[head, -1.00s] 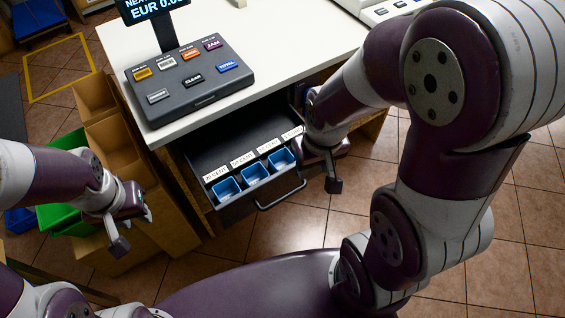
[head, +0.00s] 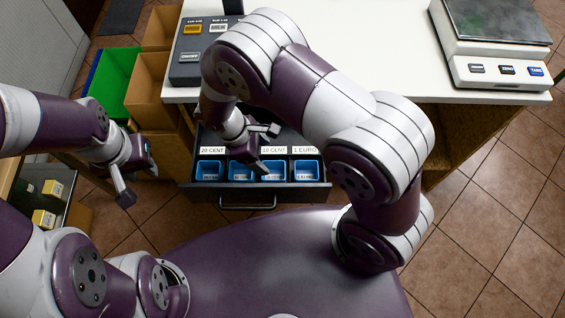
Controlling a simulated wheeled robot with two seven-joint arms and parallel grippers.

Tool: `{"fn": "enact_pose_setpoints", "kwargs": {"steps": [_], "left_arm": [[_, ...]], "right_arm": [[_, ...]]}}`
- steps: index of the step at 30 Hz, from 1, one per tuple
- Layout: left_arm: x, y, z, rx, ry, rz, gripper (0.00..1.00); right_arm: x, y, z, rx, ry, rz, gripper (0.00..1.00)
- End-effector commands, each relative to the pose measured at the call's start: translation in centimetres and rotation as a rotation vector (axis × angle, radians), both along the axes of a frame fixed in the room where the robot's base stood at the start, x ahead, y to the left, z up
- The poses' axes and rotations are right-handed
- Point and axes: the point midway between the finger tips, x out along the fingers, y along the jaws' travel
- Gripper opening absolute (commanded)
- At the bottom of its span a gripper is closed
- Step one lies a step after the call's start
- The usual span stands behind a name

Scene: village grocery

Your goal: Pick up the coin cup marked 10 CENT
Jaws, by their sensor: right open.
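My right gripper (head: 267,147) is open and empty, over the drawer at the label row, with one finger close to the left edge of this cup. Whether it touches the cup I cannot tell. My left gripper (head: 138,184) is open and empty, left of the drawer and apart from it.
The 20 CENT cup (head: 209,170) and the 1 EURO cup (head: 306,171) stand at the row's ends. Another cup (head: 241,171) has its label hidden by my gripper. The drawer handle (head: 247,206) is in front. The counter (head: 400,60) is above, with a scale (head: 497,50) at right.

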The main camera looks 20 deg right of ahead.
Motion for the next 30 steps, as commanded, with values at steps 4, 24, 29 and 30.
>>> {"fn": "enact_pose_setpoints", "kwargs": {"steps": [4, 24, 29, 30], "left_arm": [[0.0, 0.0, 0.2, 0.0, 0.0, 0.0, 0.35], [0.0, 0.0, 1.0, 0.0, 0.0, 0.0, 0.35], [0.0, 0.0, 1.0, 0.0, 0.0, 0.0, 0.35], [0.0, 0.0, 1.0, 0.0, 0.0, 0.0, 0.35]], "right_arm": [[-0.5, -1.2, -3.1, -0.004, 0.005, 0.003, 0.77], [-1.5, -3.9, -11.5, 0.001, -0.001, -0.001, 0.77], [-1.5, -3.9, -11.4, 0.001, -0.001, -0.001, 0.6], [-1.5, -3.9, -11.4, 0.001, -0.001, -0.002, 0.47]]}}
